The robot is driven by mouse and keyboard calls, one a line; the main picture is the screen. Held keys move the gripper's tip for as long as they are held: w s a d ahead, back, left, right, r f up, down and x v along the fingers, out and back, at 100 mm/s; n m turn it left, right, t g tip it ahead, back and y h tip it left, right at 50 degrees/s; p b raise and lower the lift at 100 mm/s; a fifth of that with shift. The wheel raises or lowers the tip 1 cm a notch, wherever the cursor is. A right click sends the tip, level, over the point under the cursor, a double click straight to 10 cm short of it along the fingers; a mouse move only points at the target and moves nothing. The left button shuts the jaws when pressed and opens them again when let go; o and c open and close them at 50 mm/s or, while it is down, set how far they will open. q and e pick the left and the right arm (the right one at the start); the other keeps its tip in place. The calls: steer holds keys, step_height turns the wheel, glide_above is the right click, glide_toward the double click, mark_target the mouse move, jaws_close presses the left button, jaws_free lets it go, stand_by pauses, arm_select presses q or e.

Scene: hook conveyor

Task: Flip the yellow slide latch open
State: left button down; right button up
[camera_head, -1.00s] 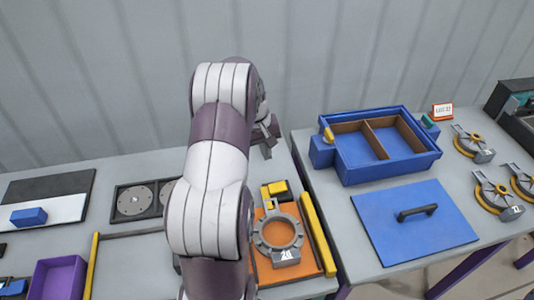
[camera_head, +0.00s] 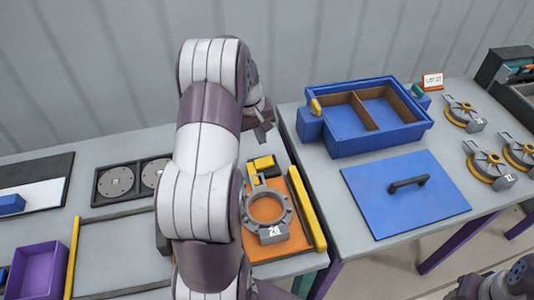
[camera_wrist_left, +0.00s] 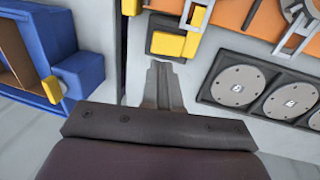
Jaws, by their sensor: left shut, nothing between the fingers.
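A yellow latch-like piece (camera_head: 261,163) stands at the back of the orange plate (camera_head: 297,236), by a grey ring part (camera_head: 272,233) marked 26. In the left wrist view, yellow blocks (camera_wrist_left: 175,44) lie just beyond my fingertips. Another small yellow lever (camera_head: 316,106) is on the blue box's left corner; it also shows in the left wrist view (camera_wrist_left: 52,89). I cannot tell for sure which is the slide latch. My left gripper (camera_head: 264,130) is shut and empty, behind and above the orange plate, apart from both. My left arm hides the plate's left part.
The divided blue box (camera_head: 375,140) stands on the right table, behind a blue lid (camera_head: 430,210) with a black handle. A yellow bar (camera_head: 307,208) edges the orange plate. Round discs (camera_head: 116,180) and a purple bin (camera_head: 38,272) lie left. Part of my right arm shows bottom right.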

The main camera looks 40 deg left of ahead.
mark_target(269, 162)
arm_select(q)
steer(key=f, duration=0.3)
steer(key=w+f+p, duration=0.1)
steer(key=f, duration=0.1)
steer(key=d+f, duration=0.1)
steer(key=f, duration=0.2)
steer(key=shift+w+f+p, duration=0.15)
steer(key=shift+f+p, duration=0.15)
steer(key=shift+f, duration=0.3)
